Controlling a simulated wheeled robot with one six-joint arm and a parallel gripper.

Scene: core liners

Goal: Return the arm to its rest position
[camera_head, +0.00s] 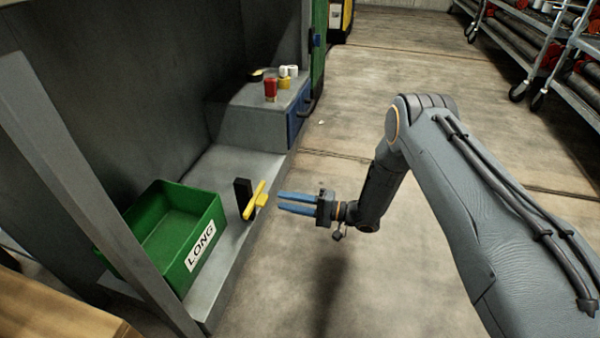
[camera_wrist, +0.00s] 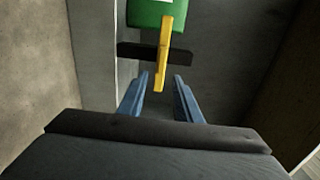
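My arm reaches in from the right in the head view, bent at the elbow. My gripper (camera_head: 281,202) has two blue fingers, spread apart with nothing held between them. It hovers beside the grey ledge, pointing left at a yellow bar (camera_head: 254,200) by an upright black block (camera_head: 242,190). A small gap shows between the fingertips and the yellow bar. In the wrist view, the yellow bar (camera_wrist: 163,50) lines up with the space between the fingers (camera_wrist: 159,80), and the black block (camera_wrist: 130,52) crosses behind it.
A green bin (camera_head: 150,215) marked LONG stands on the grey ledge (camera_head: 225,165). A raised step (camera_head: 245,120) holds a red container (camera_head: 270,90), a yellow one and white ones. Grey posts frame the bay. Concrete floor is clear behind the arm; wheeled racks (camera_head: 535,60) stand far right.

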